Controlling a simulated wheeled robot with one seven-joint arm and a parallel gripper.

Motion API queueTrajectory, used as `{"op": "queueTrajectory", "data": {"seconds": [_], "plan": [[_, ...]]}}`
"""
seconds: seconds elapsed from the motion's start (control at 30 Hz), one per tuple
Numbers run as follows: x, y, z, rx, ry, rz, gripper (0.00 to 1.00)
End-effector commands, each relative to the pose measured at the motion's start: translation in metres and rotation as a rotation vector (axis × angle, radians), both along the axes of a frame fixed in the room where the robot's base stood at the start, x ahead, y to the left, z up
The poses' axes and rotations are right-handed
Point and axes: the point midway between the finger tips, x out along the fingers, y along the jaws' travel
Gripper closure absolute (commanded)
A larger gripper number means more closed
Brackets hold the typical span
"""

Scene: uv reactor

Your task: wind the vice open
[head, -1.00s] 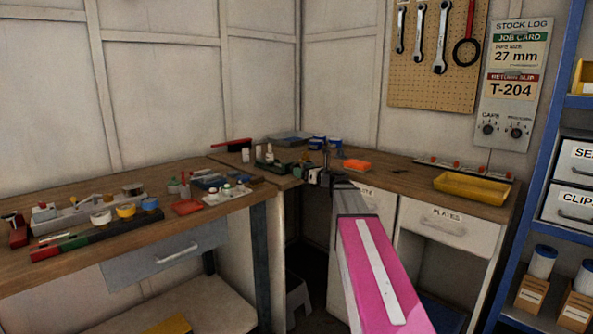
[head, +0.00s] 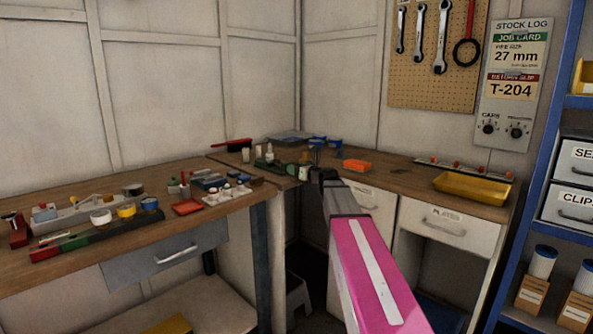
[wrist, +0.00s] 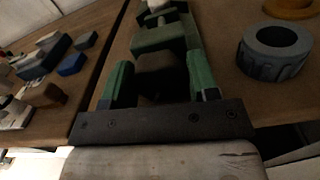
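The green vice (head: 268,165) stands at the bench corner in the head view. In the wrist view its green body (wrist: 160,38) lies straight ahead, with a dark block between it and my gripper. My gripper (wrist: 161,80) shows as two green fingers on a dark, bolted bar. The fingers are spread apart, on either side of the dark block. I cannot tell whether they touch it. In the head view my gripper (head: 306,172) is just right of the vice, at bench height. I cannot make out the vice's handle or its jaw gap clearly.
A dark grey ribbed ring (wrist: 274,52) lies right of my gripper. Blue and dark blocks (wrist: 55,58) lie left, across a gap between benches. An orange box (head: 357,166) and a yellow tray (head: 472,188) are on the right bench. The drawers (head: 355,196) are below.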

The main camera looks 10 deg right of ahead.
Motion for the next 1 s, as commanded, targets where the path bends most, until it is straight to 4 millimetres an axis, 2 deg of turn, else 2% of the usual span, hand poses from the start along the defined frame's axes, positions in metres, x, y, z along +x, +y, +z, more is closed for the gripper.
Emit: {"op": "queueTrajectory", "data": {"seconds": [0.43, 0.8, 0.83, 0.87, 0.9, 1.0], "plan": [[-0.0006, 0.0005, 0.0000, -0.204, -0.148, 0.000, 0.69], [-0.0008, 0.0007, 0.0000, -0.224, -0.163, 0.000, 0.69], [-0.0007, 0.0006, 0.0000, -0.224, -0.163, 0.000, 0.36], [-0.0007, 0.0006, 0.0000, -0.224, -0.163, 0.000, 0.26], [-0.0007, 0.0006, 0.0000, -0.224, -0.163, 0.000, 0.20], [-0.0007, 0.0006, 0.0000, -0.224, -0.163, 0.000, 0.20]]}}
